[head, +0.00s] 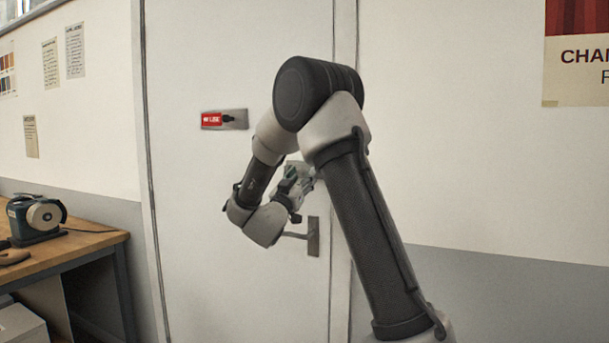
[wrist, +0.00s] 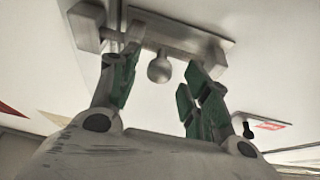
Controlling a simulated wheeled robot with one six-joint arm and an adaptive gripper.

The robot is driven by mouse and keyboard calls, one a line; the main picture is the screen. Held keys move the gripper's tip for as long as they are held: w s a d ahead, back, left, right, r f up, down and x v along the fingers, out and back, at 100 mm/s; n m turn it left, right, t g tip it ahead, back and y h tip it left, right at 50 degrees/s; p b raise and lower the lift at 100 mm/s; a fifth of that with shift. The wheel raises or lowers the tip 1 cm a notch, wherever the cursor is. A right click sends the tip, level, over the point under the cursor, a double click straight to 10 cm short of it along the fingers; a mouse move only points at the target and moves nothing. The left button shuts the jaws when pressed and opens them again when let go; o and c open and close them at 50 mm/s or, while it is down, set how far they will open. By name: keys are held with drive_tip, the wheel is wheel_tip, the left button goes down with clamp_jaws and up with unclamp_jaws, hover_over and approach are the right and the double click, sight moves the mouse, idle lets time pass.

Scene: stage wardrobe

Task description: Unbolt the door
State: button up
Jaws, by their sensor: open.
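The white door (head: 230,60) is shut in the head view. In the wrist view a grey metal bolt (wrist: 185,38) on a flat plate carries a round knob (wrist: 159,69). A block (wrist: 84,22) sits at the bolt's left end; I cannot tell how far the bar reaches into it. My gripper (wrist: 163,64) is open, its green-padded fingers on either side of the knob, with gaps visible and nothing held. In the head view my gripper (head: 292,186) is close to the door, partly behind my arm, which hides the bolt.
A red-and-grey indicator plate (head: 224,119) with a black knob is on the door, left of my arm. It also shows in the wrist view (wrist: 268,125). A lever handle (head: 312,236) is below my gripper. A workbench (head: 75,252) with a machine stands at left.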

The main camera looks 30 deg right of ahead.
drive_tip(key=shift+x, duration=1.35)
clamp_jaws()
drive_tip(key=shift+w+a+r, duration=0.1)
drive_tip(key=shift+w+a, duration=0.65)
drive_tip(key=shift+w, duration=0.2)
drive_tip(key=shift+w+a, duration=0.75)
drive_tip(key=shift+w, duration=0.2)
unclamp_jaws()
